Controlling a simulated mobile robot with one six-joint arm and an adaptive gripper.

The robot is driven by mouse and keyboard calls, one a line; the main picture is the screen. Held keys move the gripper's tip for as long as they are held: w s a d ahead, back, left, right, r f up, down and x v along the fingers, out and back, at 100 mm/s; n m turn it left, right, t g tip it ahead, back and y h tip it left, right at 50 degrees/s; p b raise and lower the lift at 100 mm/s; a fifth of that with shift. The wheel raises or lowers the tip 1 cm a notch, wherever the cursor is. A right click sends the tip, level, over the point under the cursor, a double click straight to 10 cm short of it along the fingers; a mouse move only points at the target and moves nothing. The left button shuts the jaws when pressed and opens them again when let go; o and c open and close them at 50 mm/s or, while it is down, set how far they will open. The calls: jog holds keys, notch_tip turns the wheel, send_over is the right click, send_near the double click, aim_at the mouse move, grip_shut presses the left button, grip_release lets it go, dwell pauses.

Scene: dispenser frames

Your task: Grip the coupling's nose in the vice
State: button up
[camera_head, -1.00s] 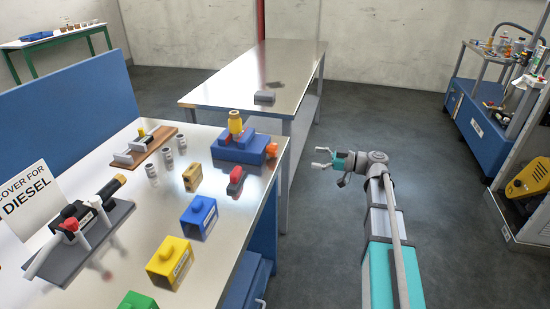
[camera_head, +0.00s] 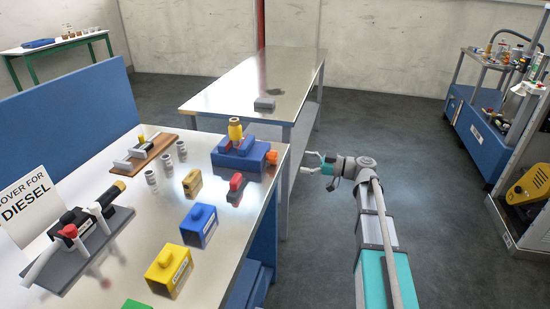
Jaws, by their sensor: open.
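A blue vice (camera_head: 236,161) stands at the far right corner of the steel-topped bench. A brass-yellow cylindrical piece, which looks like the coupling (camera_head: 235,130), stands upright at the vice's jaws. I cannot tell from here whether the jaws are tight on it. An orange part (camera_head: 271,157) sticks out at the vice's right end. My gripper (camera_head: 306,162) is open and empty. It is in the air just right of the bench edge, to the right of the vice and apart from it, with its fingers pointing left.
A red-handled tool (camera_head: 236,187), a tan block (camera_head: 192,182), blue (camera_head: 199,225) and yellow (camera_head: 169,266) boxes, and several small metal cylinders share the bench (camera_head: 217,262). A second steel table (camera_head: 225,100) stands behind.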

aim_at(277, 157)
jog(key=x, duration=1)
jog(key=c, duration=1.1)
jog(key=shift+c, duration=0.2)
jog(key=shift+m, duration=0.4)
jog(key=shift+w+m, duration=0.1)
jog(key=shift+m, duration=2.4)
